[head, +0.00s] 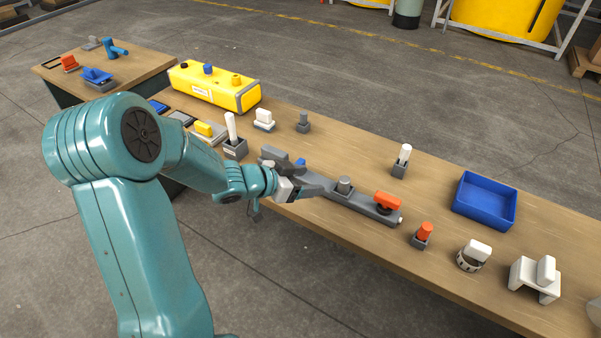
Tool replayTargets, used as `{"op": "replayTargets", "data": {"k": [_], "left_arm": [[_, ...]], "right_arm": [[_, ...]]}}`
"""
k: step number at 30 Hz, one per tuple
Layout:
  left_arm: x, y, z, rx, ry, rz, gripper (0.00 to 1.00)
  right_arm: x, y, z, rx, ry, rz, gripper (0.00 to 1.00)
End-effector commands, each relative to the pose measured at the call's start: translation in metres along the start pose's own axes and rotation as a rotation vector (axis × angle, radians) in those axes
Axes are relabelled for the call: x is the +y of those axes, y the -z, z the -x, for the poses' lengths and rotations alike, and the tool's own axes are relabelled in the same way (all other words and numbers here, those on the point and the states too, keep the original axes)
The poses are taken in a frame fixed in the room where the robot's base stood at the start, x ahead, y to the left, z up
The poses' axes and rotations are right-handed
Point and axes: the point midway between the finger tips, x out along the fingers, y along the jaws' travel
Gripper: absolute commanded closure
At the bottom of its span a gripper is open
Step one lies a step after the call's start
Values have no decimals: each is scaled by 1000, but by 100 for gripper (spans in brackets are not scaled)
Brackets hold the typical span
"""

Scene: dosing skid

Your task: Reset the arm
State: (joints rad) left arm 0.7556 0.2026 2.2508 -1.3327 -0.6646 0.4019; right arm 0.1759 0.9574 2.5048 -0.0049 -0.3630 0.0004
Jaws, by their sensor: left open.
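My left arm comes in from the left in the head view and reaches over the near edge of the wooden table (330,235). My left gripper (318,186) is open, close to the left part of a long grey fixture (362,206). I cannot tell whether it touches the fixture. An orange handle (387,199) sits at the fixture's right end. Part of the fixture's left end is hidden behind my gripper and wrist. My right gripper is not in view.
A yellow tank (212,86) stands at the back left. A blue tray (484,201) lies at the right. A white post in a grey block (234,137), an orange-topped block (423,235) and white parts (535,278) stand around.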

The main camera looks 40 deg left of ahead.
Motion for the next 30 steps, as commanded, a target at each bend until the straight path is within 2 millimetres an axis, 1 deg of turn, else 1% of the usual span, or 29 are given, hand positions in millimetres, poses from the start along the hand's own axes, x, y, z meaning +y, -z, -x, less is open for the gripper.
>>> {"op": "replayTargets", "data": {"k": [1, 6, 30], "left_arm": [[0, 1, 7, -2, 2, 2, 31], [0, 0, 16, -1, 0, 1, 31], [0, -1, 17, -1, -1, 1, 31]], "right_arm": [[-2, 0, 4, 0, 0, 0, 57], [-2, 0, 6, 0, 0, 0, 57], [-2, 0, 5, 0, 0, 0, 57]]}}
